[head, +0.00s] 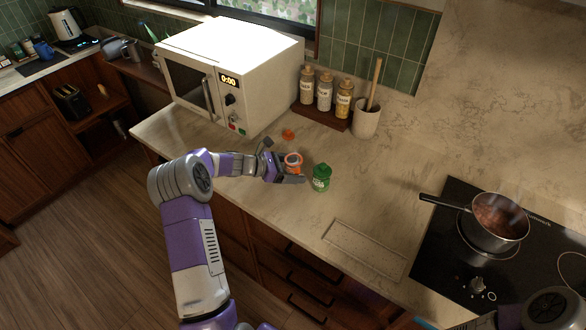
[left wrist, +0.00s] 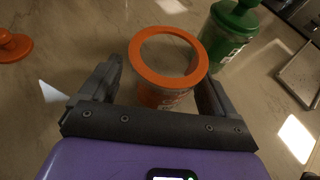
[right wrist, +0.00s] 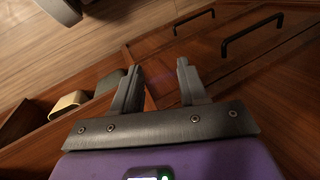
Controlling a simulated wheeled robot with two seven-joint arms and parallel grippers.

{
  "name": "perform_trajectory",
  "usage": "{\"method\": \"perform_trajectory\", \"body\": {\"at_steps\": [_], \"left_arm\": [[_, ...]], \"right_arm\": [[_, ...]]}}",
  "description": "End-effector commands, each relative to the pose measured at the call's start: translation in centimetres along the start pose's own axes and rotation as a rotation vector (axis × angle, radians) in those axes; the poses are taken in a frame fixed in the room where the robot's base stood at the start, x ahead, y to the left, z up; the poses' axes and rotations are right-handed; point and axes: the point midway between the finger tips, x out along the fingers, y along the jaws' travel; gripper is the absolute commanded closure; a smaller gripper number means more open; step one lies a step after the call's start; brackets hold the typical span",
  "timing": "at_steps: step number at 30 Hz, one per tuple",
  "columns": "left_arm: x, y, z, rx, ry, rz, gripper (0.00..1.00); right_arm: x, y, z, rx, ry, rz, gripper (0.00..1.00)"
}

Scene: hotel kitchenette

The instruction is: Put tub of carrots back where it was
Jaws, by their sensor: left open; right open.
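The tub of carrots (head: 293,160) looks like a clear tub with an orange rim, standing on the counter in front of the microwave. In the left wrist view the tub (left wrist: 168,94) stands upright between the two fingers of my left gripper (left wrist: 160,92), which is open around it. The tub's inside is hard to make out. An orange lid with a knob (head: 288,134) lies on the counter behind the tub, and it also shows in the left wrist view (left wrist: 14,46). My right gripper (right wrist: 156,85) is open and empty in front of the wooden cabinet fronts.
A green-lidded tub (head: 321,177) stands close to the right of the left gripper. A microwave (head: 245,75), a rack of jars (head: 323,118) and a utensil crock (head: 366,120) line the back. A pot (head: 495,225) sits on the hob at right.

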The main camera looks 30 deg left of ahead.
Motion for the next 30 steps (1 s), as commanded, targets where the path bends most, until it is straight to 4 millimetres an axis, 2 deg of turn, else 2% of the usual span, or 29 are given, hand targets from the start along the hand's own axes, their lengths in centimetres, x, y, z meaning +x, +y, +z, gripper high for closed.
{"method": "perform_trajectory", "body": {"at_steps": [5,7,21,25,30], "left_arm": [[-0.2,0.0,0.4,0.001,0.0,0.0,0.1],[-0.8,0.1,0.4,0.0,0.001,0.002,0.1],[-10.2,0.1,0.3,0.0,0.002,0.004,0.1],[-11.6,0.0,0.3,-0.001,0.001,0.002,0.1],[-12.2,0.0,0.3,0.0,0.0,-0.001,0.1]], "right_arm": [[-0.2,-0.1,0.0,0.0,0.0,0.0,0.57],[-0.3,-0.1,0.0,0.0,0.0,0.0,0.57],[-1.1,-0.4,0.1,0.0,0.0,0.0,0.57],[-1.2,-0.4,0.1,0.0,0.0,0.0,0.57],[-1.2,-0.5,0.1,0.0,0.0,0.0,0.57]]}}
